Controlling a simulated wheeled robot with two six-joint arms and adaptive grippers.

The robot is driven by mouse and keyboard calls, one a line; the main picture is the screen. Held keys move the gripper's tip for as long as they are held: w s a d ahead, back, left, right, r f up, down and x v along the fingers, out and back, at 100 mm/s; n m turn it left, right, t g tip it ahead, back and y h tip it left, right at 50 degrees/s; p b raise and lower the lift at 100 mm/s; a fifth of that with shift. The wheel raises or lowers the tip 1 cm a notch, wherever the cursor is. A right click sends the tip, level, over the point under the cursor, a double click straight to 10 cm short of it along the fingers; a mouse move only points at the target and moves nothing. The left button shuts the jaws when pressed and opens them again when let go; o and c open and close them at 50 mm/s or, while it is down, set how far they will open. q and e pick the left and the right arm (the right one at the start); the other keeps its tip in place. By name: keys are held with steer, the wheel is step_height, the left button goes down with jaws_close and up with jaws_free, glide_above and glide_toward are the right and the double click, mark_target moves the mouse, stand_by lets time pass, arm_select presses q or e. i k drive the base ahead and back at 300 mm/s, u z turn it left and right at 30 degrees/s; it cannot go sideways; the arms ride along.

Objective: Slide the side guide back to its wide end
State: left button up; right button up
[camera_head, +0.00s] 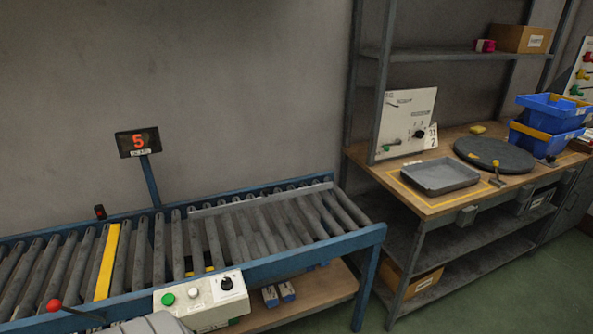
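A long grey bar that looks like the side guide (262,199) lies along the far side of the roller conveyor (330,236), over its right half. It runs close to the far blue rail, with rollers showing in front of it. Any scale or end mark for the guide is too small to tell. Neither of my grippers is in view. A rounded grey shape at the bottom edge may be part of my arm; I cannot tell.
A control box (199,299) with green and white buttons and a black knob sits at the conveyor's front. A red-ball lever (53,305) stands left of it. A display (138,142) reads 5. A wooden workbench (432,207) with a grey tray (440,177) stands right.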

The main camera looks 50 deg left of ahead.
mark_target(266, 198)
steer(key=i, duration=1.65)
steer(key=u, duration=3.6)
